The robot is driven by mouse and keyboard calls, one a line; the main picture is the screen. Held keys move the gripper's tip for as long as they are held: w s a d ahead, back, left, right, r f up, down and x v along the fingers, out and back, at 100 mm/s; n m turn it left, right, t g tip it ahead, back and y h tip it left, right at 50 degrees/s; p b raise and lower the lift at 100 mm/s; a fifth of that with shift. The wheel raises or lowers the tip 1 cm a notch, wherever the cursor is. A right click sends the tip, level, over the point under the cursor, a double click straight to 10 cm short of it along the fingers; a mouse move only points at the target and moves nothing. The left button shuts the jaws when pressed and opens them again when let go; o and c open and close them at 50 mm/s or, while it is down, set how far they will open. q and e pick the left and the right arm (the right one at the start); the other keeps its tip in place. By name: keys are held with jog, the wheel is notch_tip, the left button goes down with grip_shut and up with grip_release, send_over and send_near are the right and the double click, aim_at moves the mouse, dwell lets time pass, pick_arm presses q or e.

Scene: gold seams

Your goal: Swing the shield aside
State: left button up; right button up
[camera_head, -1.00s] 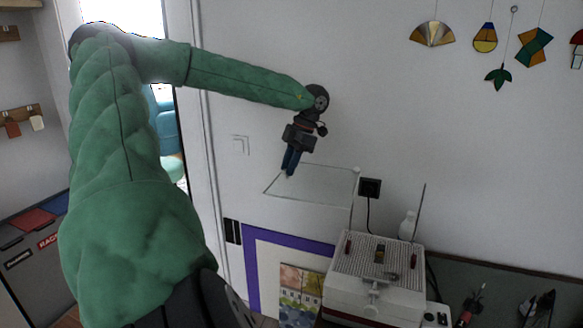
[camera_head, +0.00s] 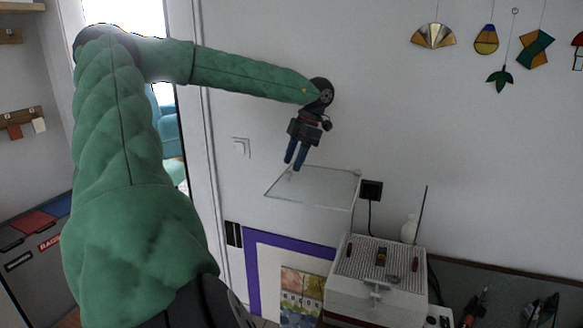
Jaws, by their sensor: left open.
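The shield (camera_head: 318,187) is a clear flat panel with a thin pale outline. It shows in the head view above and to the left of a white machine (camera_head: 372,285) with a ribbed top. My left gripper (camera_head: 294,168) hangs from the green-sleeved arm with its two blue fingers pointing down. The fingers are open, with a narrow gap between them. Their tips are at the shield's far left edge in the picture; I cannot tell whether they touch it. My right gripper is out of view.
Thin upright rods rise beside the machine, and a white bottle (camera_head: 410,228) stands behind it. A black wall socket (camera_head: 371,190) with a cable is right of the shield. Hand tools (camera_head: 475,305) lie at lower right. Glass ornaments (camera_head: 433,36) hang high on the wall.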

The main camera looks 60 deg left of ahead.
pick_arm(q)
jog(key=v, duration=0.2)
jog(key=shift+w+r+b, duration=0.1)
jog(key=shift+r+b, duration=0.2)
jog(key=v, duration=0.2)
jog(key=shift+w+r, duration=0.1)
jog(key=shift+r, duration=0.2)
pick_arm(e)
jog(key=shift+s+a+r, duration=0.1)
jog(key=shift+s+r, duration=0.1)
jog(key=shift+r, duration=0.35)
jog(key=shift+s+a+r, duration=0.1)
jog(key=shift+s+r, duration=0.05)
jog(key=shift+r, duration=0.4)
pick_arm(q)
jog(key=shift+f, duration=0.1)
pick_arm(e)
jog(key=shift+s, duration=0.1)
